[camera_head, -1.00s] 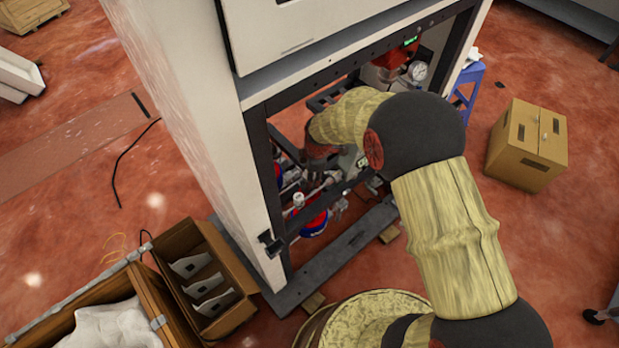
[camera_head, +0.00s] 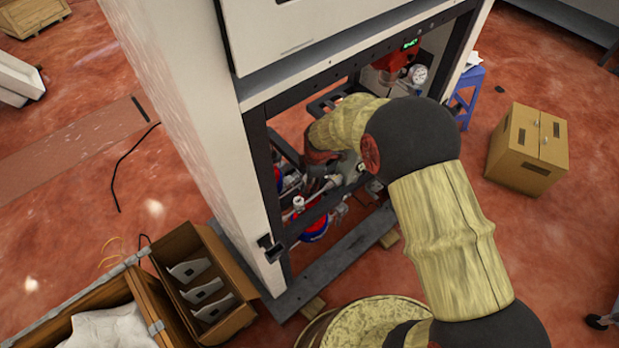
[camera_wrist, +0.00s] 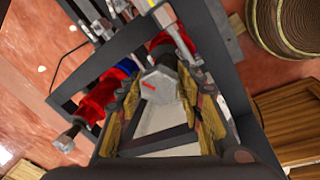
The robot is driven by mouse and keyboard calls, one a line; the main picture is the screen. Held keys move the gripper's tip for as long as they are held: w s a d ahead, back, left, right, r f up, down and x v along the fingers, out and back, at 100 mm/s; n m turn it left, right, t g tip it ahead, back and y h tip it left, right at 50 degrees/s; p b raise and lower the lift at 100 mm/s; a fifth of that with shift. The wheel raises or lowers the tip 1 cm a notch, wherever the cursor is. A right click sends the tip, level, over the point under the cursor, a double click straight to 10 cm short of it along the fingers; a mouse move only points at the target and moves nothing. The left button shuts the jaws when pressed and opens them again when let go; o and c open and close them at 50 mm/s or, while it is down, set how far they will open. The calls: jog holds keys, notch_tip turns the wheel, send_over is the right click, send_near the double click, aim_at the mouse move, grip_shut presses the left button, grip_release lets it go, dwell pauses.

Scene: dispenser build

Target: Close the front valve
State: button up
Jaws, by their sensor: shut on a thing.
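In the wrist view my gripper (camera_wrist: 166,100) has its yellow-padded fingers on both sides of a grey hexagonal valve piece (camera_wrist: 158,84) with a small red mark. It is shut on this piece. A red and blue valve body (camera_wrist: 105,97) lies to the left, and another red and blue part (camera_wrist: 172,44) shows just beyond the grey piece. In the head view my gripper (camera_head: 338,187) is inside the lower opening of the white machine (camera_head: 190,120). A red and blue valve (camera_head: 314,228) shows below it, partly hidden by pipes. My arm hides part of the opening.
The dark frame (camera_head: 262,160) borders the opening closely. A pressure gauge (camera_head: 417,75) and red unit with a green display are at its upper right. A cardboard box (camera_head: 528,148) stands right, an open box of brackets (camera_head: 205,285) front left. A barrel (camera_head: 375,318) is in front.

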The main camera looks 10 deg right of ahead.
jog(key=c, duration=0.4)
jog(key=shift+o, duration=0.2)
jog(key=shift+r+m+p, duration=0.1)
jog(key=shift+m+p, duration=0.6)
jog(key=shift+m, duration=0.3)
jog(key=shift+w+m+h, duration=0.1)
jog(key=shift+m+h, duration=0.2)
jog(key=shift+m, duration=0.4)
